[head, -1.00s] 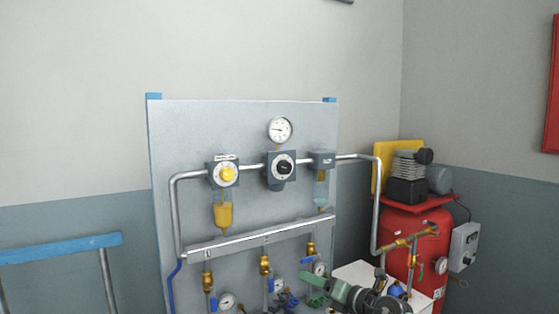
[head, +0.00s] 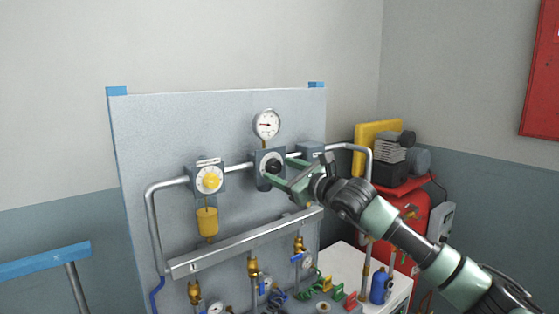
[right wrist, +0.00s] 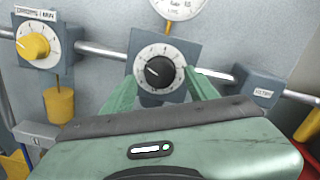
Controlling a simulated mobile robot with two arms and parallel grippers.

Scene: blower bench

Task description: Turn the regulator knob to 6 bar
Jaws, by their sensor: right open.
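The regulator knob (head: 272,167) is black, on a white round dial on the middle grey block of the panel. It also shows in the right wrist view (right wrist: 160,72). A round white pressure gauge (head: 266,125) sits just above it; its scale is too small to read. My right gripper (head: 280,171) is at the knob, open, its green fingers pointing at the panel. In the right wrist view the fingers (right wrist: 159,77) lie on either side of the knob, apart from each other. I cannot tell whether either touches it. My left gripper is not in view.
A yellow knob (head: 209,179) on a similar block is to the left, with a yellow bowl (head: 207,222) below. A filter block (right wrist: 258,88) is close on the right. Steel pipe links the blocks. A rail (head: 240,245) and brass valves are lower. A red compressor stands at right.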

